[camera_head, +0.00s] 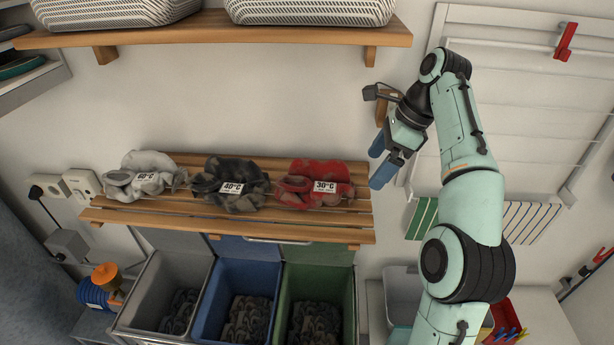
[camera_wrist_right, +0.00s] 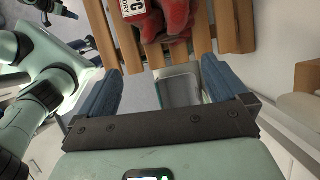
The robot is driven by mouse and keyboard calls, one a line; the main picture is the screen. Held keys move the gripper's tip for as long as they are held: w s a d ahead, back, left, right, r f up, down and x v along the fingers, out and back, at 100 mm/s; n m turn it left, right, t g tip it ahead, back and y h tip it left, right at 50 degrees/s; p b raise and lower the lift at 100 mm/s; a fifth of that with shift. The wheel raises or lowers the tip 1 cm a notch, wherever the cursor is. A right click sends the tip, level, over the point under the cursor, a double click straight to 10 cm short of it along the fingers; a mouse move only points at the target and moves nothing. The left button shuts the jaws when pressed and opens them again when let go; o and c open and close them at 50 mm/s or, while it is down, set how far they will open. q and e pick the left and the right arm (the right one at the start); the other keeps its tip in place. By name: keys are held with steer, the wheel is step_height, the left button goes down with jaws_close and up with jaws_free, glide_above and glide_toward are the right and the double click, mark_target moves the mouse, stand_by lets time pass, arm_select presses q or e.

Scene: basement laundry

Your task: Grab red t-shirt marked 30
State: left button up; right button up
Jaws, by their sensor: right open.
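The red t-shirt (camera_head: 318,176) lies bunched at the right end of a slatted wooden shelf (camera_head: 225,236), with a white tag reading 30°C on it. It also shows at the top of the right wrist view (camera_wrist_right: 176,20), with its tag partly cut off. My right gripper (camera_head: 383,163) is open and empty, to the right of the shirt and apart from it. Its two blue fingers show spread in the right wrist view (camera_wrist_right: 160,85). My left gripper is not in view in the head view; a pale arm shows at the left of the wrist view.
A dark bundle tagged 40°C (camera_head: 237,182) and a grey-white bundle tagged 60°C (camera_head: 146,178) lie left of the shirt. Grey (camera_head: 150,284), blue (camera_head: 223,268) and green (camera_head: 336,272) bins stand below the shelf. An upper shelf (camera_head: 215,35) holds white baskets. A drying rack hangs at right.

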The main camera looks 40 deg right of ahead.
glide_above(315, 181)
steer(key=s+d, duration=0.2)
steer(key=shift+w+a+f, duration=0.15)
steer(key=shift+w+a, duration=0.05)
steer(key=shift+x, duration=2.3)
steer(key=shift+f, duration=0.2)
steer(key=c, duration=0.9)
